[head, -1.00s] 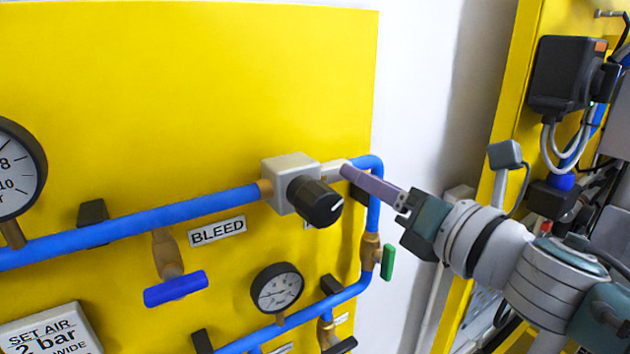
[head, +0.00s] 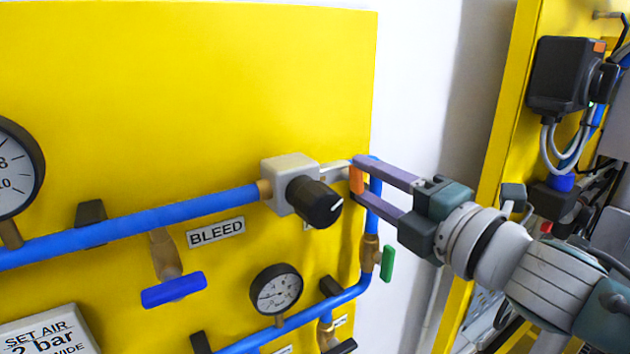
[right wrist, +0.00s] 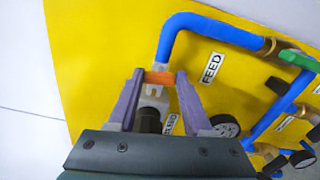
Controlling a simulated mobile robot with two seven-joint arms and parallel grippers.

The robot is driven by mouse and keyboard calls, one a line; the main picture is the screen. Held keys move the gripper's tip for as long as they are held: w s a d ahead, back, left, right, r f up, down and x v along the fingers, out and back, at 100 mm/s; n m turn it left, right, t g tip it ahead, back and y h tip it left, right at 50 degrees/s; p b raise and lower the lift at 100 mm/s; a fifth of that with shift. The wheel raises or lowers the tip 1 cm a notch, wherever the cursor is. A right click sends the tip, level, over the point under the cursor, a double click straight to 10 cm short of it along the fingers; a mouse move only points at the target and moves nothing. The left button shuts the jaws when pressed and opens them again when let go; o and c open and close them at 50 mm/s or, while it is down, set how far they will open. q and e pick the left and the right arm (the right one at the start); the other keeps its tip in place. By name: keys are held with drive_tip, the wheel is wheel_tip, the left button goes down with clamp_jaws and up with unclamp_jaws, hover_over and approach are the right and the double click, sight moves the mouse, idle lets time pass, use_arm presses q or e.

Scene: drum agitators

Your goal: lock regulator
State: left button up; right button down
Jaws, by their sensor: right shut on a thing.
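The regulator is a pale grey block (head: 290,178) with a black knob (head: 314,202) that carries a white mark, mounted on the blue pipe of the yellow panel. A light grey piece (head: 336,172) sticks out at its right side. An orange tab (head: 356,180) sits at the end of this piece. My right gripper (right wrist: 160,78) is shut on the orange tab, with one purple finger on each side of it. In the right wrist view the black knob (right wrist: 149,121) is partly hidden by my gripper body. My left gripper is not in view.
A blue pipe (head: 374,215) bends down just behind my right fingers, with a green-handled valve (head: 387,264) below. A gauge (head: 276,289), a blue bleed handle (head: 173,289) and a BLEED label (head: 216,232) are lower left. The yellow panel (head: 200,90) above is bare.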

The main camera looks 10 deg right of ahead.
drive_tip(key=shift+m, duration=0.8)
drive_tip(key=shift+c, duration=1.6)
unclamp_jaws()
drive_tip(key=shift+s+d+f, duration=0.15)
drive_tip(key=shift+s+d, duration=0.05)
drive_tip(key=shift+s, duration=0.35)
drive_tip(key=b+v, duration=0.3)
drive_tip(key=v, duration=0.5)
drive_tip(key=shift+s, duration=0.35)
